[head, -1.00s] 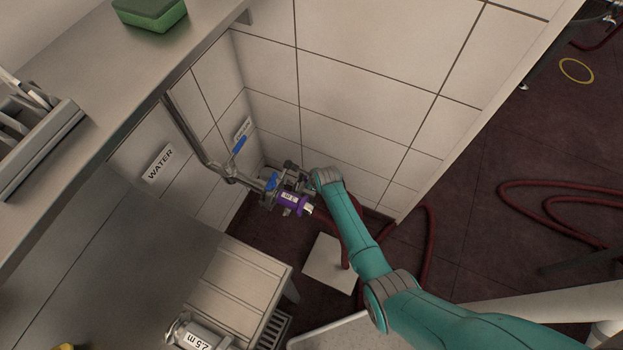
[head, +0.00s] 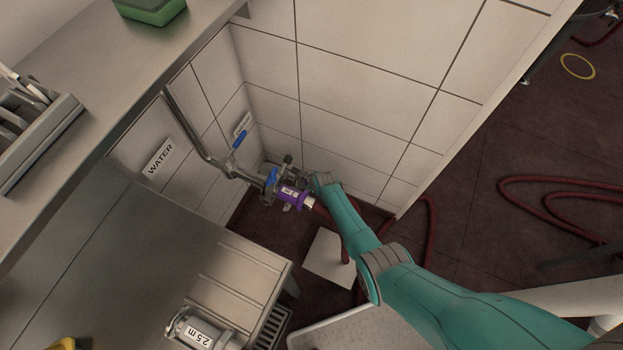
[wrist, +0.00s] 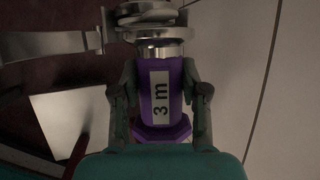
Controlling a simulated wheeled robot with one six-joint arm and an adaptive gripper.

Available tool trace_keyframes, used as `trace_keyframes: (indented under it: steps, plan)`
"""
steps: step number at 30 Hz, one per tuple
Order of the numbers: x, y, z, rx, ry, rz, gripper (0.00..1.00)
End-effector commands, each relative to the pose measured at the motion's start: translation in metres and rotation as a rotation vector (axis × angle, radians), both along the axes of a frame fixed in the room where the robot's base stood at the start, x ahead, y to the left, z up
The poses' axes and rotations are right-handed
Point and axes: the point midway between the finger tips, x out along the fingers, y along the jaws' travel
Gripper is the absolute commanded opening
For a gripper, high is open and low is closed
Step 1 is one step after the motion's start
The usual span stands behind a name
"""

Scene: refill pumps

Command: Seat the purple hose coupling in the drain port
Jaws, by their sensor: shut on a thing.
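The purple hose coupling (head: 290,195) is low in the corner, in line with a grey metal pipe fitting (head: 268,187) with a blue lever. In the wrist view the coupling (wrist: 161,92) carries a "3 m" label, and my gripper (wrist: 160,92) is shut on it, one finger on each side. Its silver end (wrist: 160,51) meets or nearly meets the metal flange (wrist: 152,22); I cannot tell how deep it sits. In the head view my gripper (head: 301,192) is partly hidden behind the arm. I cannot read a drain label.
A steel counter (head: 200,45) overhangs at upper left. A fitting labelled "2.5 m" (head: 197,333) lies at the front. A red hose (head: 431,240) runs over the floor.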

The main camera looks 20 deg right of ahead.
Motion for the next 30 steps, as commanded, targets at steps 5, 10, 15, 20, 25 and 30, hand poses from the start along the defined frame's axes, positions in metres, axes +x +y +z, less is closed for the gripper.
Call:
trace_keyframes:
  steps: [5, 10, 15, 20, 25, 30]
  plan:
    - [0.001, 0.000, -0.012, 0.000, 0.000, 0.000, 0.00]
    - [0.001, 0.000, -0.024, 0.001, 0.001, 0.000, 0.00]
    - [0.000, 0.000, -0.029, 0.000, 0.000, 0.000, 0.00]
    - [0.000, 0.000, -0.031, -0.001, -0.001, 0.000, 0.00]
    - [0.000, 0.000, -0.031, -0.001, -0.001, 0.000, 0.00]
    - [0.000, 0.000, -0.031, -0.001, -0.001, 0.000, 0.00]
